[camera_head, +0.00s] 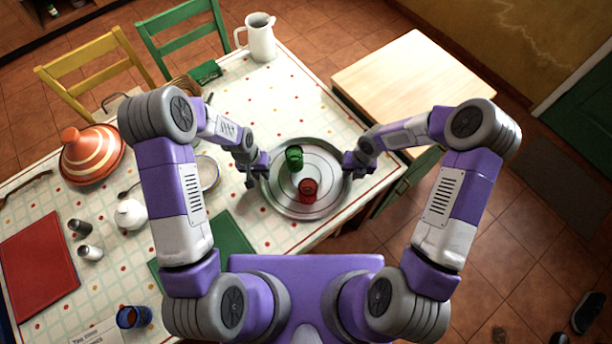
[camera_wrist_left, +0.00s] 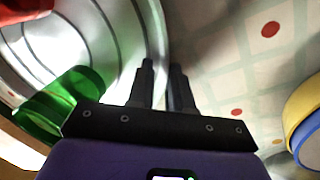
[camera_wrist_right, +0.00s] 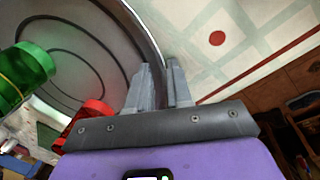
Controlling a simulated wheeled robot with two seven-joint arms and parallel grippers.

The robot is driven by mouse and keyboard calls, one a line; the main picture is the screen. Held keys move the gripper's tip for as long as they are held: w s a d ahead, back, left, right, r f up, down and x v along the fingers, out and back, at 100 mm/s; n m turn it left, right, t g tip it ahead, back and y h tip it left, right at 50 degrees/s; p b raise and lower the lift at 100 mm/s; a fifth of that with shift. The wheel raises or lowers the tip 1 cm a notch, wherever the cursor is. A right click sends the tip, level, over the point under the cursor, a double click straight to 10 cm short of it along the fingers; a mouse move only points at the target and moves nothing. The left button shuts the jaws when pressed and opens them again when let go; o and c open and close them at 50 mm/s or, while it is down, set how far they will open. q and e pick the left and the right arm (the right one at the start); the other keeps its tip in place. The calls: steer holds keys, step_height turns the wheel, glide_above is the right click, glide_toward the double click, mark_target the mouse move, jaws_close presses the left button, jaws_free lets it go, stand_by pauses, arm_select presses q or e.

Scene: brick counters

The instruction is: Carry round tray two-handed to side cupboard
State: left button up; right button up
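The round metal tray (camera_head: 312,211) is at the right part of the dining table and looks level. A green cup (camera_head: 294,158) and a red cup (camera_head: 308,190) stand on it. My left gripper (camera_head: 258,174) is at the tray's left rim, its fingers close together around the rim in the left wrist view (camera_wrist_left: 163,75). My right gripper (camera_head: 350,168) is at the right rim, its narrow fingers likewise around the rim in the right wrist view (camera_wrist_right: 160,75). I cannot tell whether the tray touches the cloth. The side cupboard (camera_head: 412,85) has a bare pale wooden top and green sides.
The table (camera_head: 255,108) also holds a white jug (camera_head: 261,38), a striped tagine (camera_head: 91,153), a plate (camera_head: 207,172), a white pot (camera_head: 130,213) and shakers. Yellow and green chairs stand behind. Tiled floor right of the cupboard is open; shoes (camera_head: 588,312) lie at far right.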

arm_select(q)
steer(key=shift+c, duration=0.2)
arm_select(e)
steer(key=shift+c, duration=0.2)
arm_select(q)
jaws_close()
arm_select(e)
jaws_close()
arm_select(q)
steer(key=shift+w, duration=0.15)
arm_select(e)
steer(key=shift+s+a, duration=0.1)
stand_by(0.5)
